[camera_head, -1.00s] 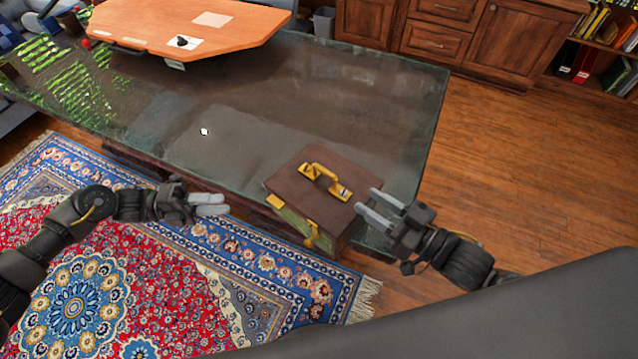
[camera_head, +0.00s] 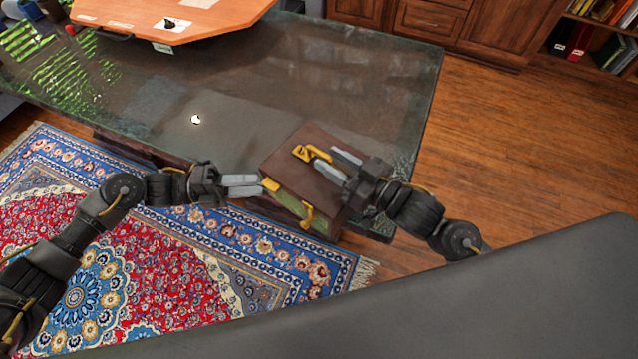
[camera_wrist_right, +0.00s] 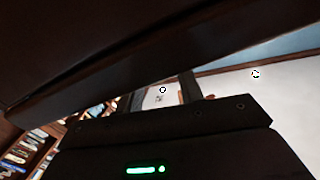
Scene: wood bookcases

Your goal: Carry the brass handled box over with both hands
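The brown box (camera_head: 300,172) with brass fittings stands on the glass-topped table, near its front edge. A brass handle (camera_head: 313,153) is on its lid, partly hidden by my right gripper. A brass piece (camera_head: 270,184) shows at its left corner and another (camera_head: 308,214) on its front side. My left gripper (camera_head: 260,185) is open, its fingertips close to the left corner; I cannot tell whether they touch. My right gripper (camera_head: 338,161) is open, its fingers over the right part of the lid. In the right wrist view the right gripper (camera_wrist_right: 163,85) shows its fingers apart, nothing between.
The glass table (camera_head: 230,110) is mostly bare behind the box. An orange board (camera_head: 180,20) is at the back left. A patterned rug (camera_head: 150,270) lies in front on the wood floor (camera_head: 510,150). Wood cabinets (camera_head: 440,25) and a bookshelf (camera_head: 600,40) stand behind.

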